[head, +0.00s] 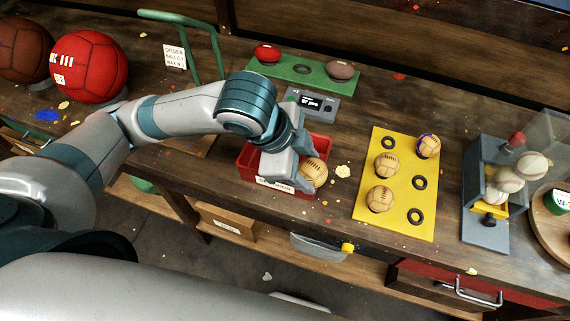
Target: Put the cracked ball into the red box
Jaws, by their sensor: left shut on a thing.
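The red box (246,172) stands on the workbench left of the yellow board. My left gripper (300,178) is over the red box and is shut on a tan stitched ball (315,171). The ball is at the box's right side; I cannot tell whether it is above the rim or inside. Cracks on it are too small to make out, and the gripper hides part of it. Three more tan balls sit on the yellow board (402,204): one (428,146) with a purple mark, one in the middle (386,165) and one nearer (380,199). My right gripper is out of view.
The yellow board also has several empty black rings (388,143). A grey display (312,104) and a green board (303,70) with two small balls lie behind the box. A grey stand with whitish balls (510,180) is at right. Large red (88,66) and brown balls are at left.

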